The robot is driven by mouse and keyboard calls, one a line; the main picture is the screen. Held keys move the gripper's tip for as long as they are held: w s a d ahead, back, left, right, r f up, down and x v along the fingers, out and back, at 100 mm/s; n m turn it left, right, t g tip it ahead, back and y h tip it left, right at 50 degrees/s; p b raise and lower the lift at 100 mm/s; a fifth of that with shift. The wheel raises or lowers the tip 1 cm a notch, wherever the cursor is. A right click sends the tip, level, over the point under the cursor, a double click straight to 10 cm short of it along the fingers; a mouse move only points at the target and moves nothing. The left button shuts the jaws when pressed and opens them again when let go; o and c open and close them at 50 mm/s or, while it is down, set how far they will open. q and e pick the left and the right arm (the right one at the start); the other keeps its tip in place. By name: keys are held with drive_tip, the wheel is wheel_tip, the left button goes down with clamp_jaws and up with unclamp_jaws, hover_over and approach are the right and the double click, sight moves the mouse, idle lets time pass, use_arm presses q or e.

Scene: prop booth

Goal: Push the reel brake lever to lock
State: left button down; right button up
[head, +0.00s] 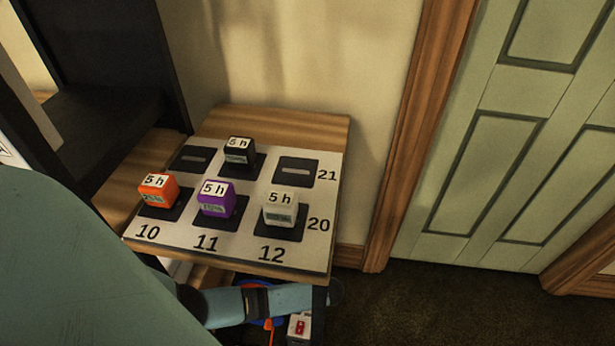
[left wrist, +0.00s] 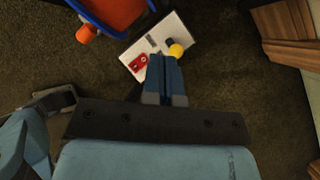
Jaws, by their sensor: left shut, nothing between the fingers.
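In the left wrist view, my left gripper (left wrist: 166,57) is shut and empty, its blue fingers side by side. Its tips overlap a white base plate (left wrist: 178,26) in the picture. A lever with a yellow ball knob (left wrist: 176,51) and a dark part (left wrist: 169,42) is just right of the tips; I cannot tell whether they touch. A red plate (left wrist: 138,63) with white marks lies left of the fingers. An orange and blue reel (left wrist: 120,14) is at the upper left. In the head view, the red-marked part (head: 300,327) shows below the table; the lever is hidden. My right gripper is not in view.
A small wooden table (head: 330,128) holds a white numbered sheet with orange (head: 157,190), purple (head: 217,199), white (head: 281,209) and black (head: 239,152) cubes. A green door (head: 480,170) is at right. Dark carpet (head: 430,300) is clear before it.

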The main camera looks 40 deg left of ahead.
use_arm(q)
wheel_tip(320, 180, up, 11)
drive_tip(key=p, duration=0.3)
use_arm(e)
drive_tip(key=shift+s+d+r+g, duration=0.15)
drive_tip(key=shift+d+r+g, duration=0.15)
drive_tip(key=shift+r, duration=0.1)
use_arm(q)
drive_tip(key=shift+p, duration=0.3)
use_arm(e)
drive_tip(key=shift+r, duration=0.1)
